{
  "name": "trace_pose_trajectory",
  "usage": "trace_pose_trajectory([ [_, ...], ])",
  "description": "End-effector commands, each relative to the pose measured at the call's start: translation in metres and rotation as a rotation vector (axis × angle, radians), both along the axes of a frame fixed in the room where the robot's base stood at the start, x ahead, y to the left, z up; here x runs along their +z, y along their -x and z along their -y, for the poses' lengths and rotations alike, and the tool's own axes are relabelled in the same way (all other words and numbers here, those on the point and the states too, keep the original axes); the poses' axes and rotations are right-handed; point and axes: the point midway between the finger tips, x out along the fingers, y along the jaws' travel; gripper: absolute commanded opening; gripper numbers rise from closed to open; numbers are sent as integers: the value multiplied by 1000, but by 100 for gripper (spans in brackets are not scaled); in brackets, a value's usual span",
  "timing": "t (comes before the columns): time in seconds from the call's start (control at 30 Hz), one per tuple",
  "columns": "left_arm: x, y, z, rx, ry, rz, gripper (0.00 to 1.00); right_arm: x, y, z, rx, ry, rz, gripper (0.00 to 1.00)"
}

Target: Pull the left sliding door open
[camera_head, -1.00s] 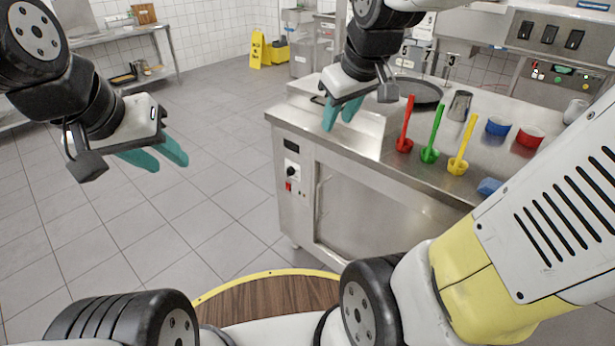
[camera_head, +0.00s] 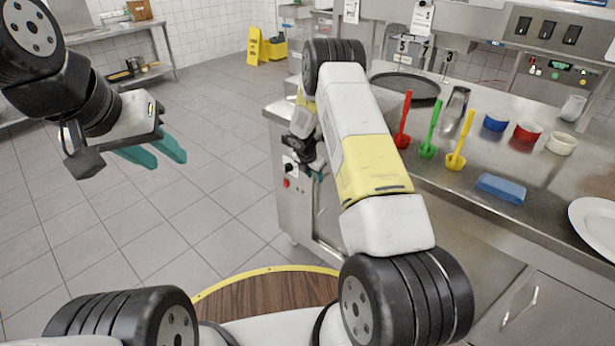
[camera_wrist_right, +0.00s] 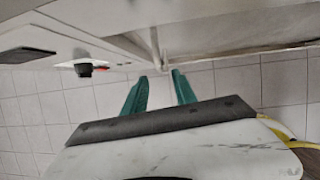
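The left sliding door (camera_head: 327,218) is a steel panel in the counter front, largely hidden behind my right arm in the head view. In the right wrist view, its panel (camera_wrist_right: 230,25) spans the upper part, with a slim upright handle (camera_wrist_right: 156,45) near its edge. My right gripper (camera_head: 318,176) is low in front of the counter, beside the control knob. In the wrist view, its two teal fingers (camera_wrist_right: 158,76) are apart with nothing between them, and the handle lies just beyond their tips. My left gripper (camera_head: 160,157) is open and empty over the floor at the left.
The counter top (camera_head: 400,172) holds red, green and yellow utensils, a black pan (camera_head: 405,88), small bowls and a blue sponge (camera_head: 500,188). A black knob (camera_head: 290,168) is on the counter's left front. Another door handle (camera_head: 521,300) is at right. Floor at left is clear.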

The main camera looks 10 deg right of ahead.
Motion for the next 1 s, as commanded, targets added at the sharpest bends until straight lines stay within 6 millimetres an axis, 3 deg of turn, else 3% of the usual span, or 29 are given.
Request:
trace_pose_trajectory([
  [0.03,0,0,0,0,0,0,36,-17,0,-1,40,14,-17,33],
  [0.1,0,0,0,0,0,0,36,-30,0,-2,85,30,-29,33],
  [0.6,0,0,0,0,0,0,36,-97,-17,13,115,40,-40,33],
  [0.8,0,0,0,0,0,0,36,-111,-22,16,115,41,-39,33],
  [1.0,0,0,0,0,0,0,36,-112,-22,17,115,41,-39,33],
])
